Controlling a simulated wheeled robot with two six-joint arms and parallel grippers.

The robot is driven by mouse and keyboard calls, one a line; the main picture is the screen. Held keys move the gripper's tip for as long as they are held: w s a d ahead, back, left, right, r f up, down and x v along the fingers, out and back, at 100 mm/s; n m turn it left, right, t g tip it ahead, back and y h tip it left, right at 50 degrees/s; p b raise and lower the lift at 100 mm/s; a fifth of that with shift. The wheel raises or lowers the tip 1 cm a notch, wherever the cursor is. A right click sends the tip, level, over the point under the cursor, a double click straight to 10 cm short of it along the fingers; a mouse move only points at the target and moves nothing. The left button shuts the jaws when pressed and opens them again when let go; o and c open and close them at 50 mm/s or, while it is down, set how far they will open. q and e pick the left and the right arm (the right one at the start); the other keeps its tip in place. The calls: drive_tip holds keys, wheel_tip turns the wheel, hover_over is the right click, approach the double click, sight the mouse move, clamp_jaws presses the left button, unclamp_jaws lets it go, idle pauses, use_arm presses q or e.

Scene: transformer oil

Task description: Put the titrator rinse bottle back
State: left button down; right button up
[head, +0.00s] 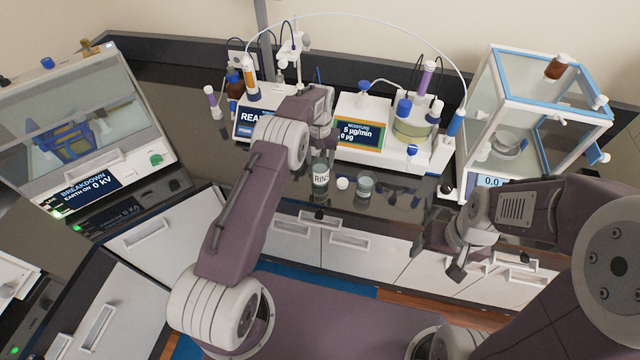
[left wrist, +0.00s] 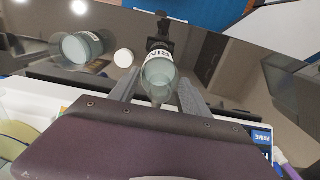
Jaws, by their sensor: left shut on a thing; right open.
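The rinse bottle (head: 320,178) is a small clear container with a white label reading "RINS". In the left wrist view the rinse bottle (left wrist: 158,72) sits between the fingers of my left gripper (left wrist: 158,90), which is shut on it. In the head view my left gripper (head: 320,150) reaches down over the bottle from behind; its fingers are mostly hidden. The bottle looks upright at the counter's front part; I cannot tell whether it touches the surface. My right gripper (head: 440,258) is open and empty, in front of the counter edge on the right.
A white cap (head: 342,184) and a clear beaker (head: 365,187) stand just right of the bottle. Behind is the moisture titrator (head: 359,133) with glassware and tubing. A glass balance enclosure (head: 490,110) stands right, the breakdown tester (head: 85,130) left. The dark counter is clear left of the bottle.

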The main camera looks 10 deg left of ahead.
use_arm(q)
drive_tip(key=shift+f+b, duration=0.3)
drive_tip(key=shift+f, duration=0.2)
drive_tip(key=shift+c, duration=0.6)
unclamp_jaws()
drive_tip(key=shift+r, duration=0.1)
wheel_tip(320, 180, up, 9)
drive_tip(key=shift+f+b, duration=0.1)
drive_tip(key=shift+b, duration=0.65)
